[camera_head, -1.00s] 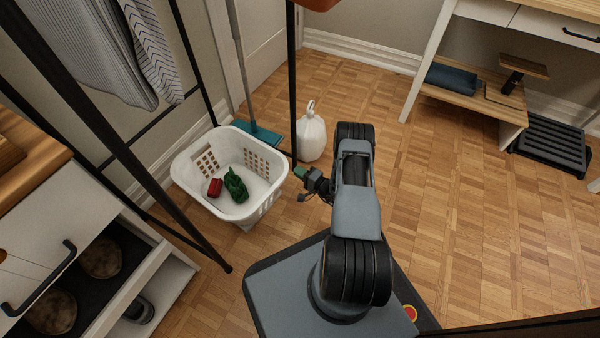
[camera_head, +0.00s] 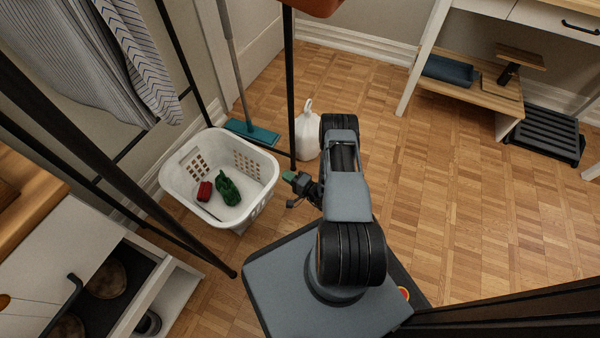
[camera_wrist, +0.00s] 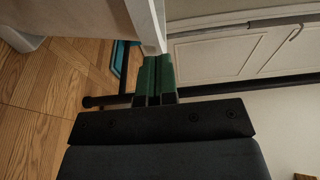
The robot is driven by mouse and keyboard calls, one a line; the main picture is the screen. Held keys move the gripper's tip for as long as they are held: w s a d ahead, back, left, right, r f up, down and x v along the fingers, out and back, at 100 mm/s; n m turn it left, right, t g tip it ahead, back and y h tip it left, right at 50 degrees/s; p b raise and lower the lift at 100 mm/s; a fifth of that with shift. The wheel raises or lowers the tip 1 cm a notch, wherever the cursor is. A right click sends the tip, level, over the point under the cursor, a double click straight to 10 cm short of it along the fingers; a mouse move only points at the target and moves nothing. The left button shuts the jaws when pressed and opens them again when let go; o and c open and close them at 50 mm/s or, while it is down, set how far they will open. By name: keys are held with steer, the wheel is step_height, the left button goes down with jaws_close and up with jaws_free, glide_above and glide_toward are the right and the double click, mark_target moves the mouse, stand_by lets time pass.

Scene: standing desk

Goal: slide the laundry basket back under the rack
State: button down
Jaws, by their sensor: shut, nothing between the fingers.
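The white laundry basket (camera_head: 177,203) stands on the floor at left of centre in the head view. It holds a small red item (camera_head: 205,191) and a dark green item (camera_head: 228,188). The black rack has a near foot (camera_head: 232,272) and a far post (camera_head: 290,90); the basket lies mostly to the left of the line between them. My gripper (camera_head: 289,177) is shut and empty, just right of the basket's right rim. In the wrist view its green fingertips (camera_wrist: 156,72) are close to the white basket wall (camera_wrist: 90,14); I cannot tell whether they touch.
A teal mop (camera_head: 252,132) and a white jug (camera_head: 307,137) stand behind the basket. Clothes (camera_head: 80,65) hang on the rack. A drawer unit (camera_head: 70,240) stands at left. A desk with a shelf (camera_head: 470,85) is at upper right.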

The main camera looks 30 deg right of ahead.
steer(key=s+a+r+p, duration=0.2)
steer(key=s+r+p, duration=0.7)
steer(key=s+r, duration=0.4)
steer(key=shift+s, duration=0.45)
steer(key=a+r+n+g+y+p, duration=0.2)
steer(key=r+n+g+p, duration=0.3)
steer(key=r, duration=0.7)
steer(key=w+a+r+n+g+y+p, duration=0.1)
steer(key=a+r+n+g+y+p, duration=0.15)
steer(key=r+g+p, duration=0.6)
steer(key=a+r+n+g+y+p, duration=0.2)
steer(key=a+r+n+g, duration=0.15)
steer(key=r, duration=1.05)
steer(key=s+d+r+n+t+h+p, duration=0.1)
steer(key=r+h+p, duration=0.6)
steer(key=r, duration=0.9)
steer(key=s+d+r+n+t+h+p, duration=0.1)
steer(key=r+h+p, duration=0.6)
steer(key=r, duration=0.9)
steer(key=shift+s+d+t+p, duration=0.25)
steer(key=shift+s+t+p, duration=0.45)
steer(key=shift+t+p, duration=0.3)
